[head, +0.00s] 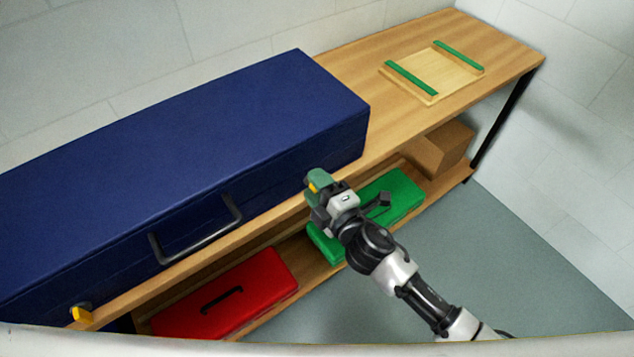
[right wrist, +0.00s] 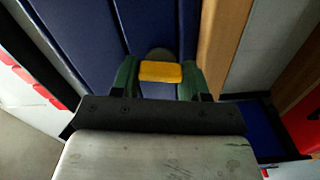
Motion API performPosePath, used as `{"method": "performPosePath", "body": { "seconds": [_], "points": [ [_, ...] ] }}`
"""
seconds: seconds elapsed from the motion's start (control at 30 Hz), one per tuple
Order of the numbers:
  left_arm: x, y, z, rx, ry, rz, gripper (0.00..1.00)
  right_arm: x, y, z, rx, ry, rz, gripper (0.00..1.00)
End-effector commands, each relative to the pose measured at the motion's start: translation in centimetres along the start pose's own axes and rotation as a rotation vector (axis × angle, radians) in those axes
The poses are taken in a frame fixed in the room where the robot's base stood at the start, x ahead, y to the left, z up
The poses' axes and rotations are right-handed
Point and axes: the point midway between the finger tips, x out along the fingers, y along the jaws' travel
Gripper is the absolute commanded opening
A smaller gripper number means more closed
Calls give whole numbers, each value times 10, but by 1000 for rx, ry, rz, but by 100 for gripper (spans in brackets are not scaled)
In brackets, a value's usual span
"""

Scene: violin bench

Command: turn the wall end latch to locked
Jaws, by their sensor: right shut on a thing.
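The closed blue violin case (head: 200,130) lies along the bench top. A yellow latch (head: 313,187), which I take as the wall end latch, is on its front face near the right end. My right gripper (head: 316,182), with green fingers, is shut on it and partly hides it. In the right wrist view the yellow latch (right wrist: 160,72) lies crosswise between the green fingertips (right wrist: 160,80), in front of a grey round base on the case. A second yellow latch (head: 81,315) shows near the case's left end. My left gripper is out of view.
A black handle (head: 197,233) stands out from the case front between the latches. A wooden tray with green strips (head: 432,72) lies farther right on the bench (head: 500,40). A red box (head: 225,295), a green box (head: 395,195) and a cardboard box (head: 440,150) are on the shelf below.

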Motion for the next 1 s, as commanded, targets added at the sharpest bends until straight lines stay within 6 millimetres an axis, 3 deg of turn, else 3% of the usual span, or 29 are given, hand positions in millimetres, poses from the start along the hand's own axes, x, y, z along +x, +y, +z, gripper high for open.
{"method": "performPosePath", "body": {
  "seconds": [0.4, 0.97, 1.0],
  "points": [
    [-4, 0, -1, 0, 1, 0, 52, 0, -2, -1, -190, 2, -1, 21],
    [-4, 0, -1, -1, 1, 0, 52, 0, -2, -1, -219, 2, -2, 21],
    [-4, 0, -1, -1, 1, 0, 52, 0, -2, -1, -219, 2, -2, 49]
  ]
}}
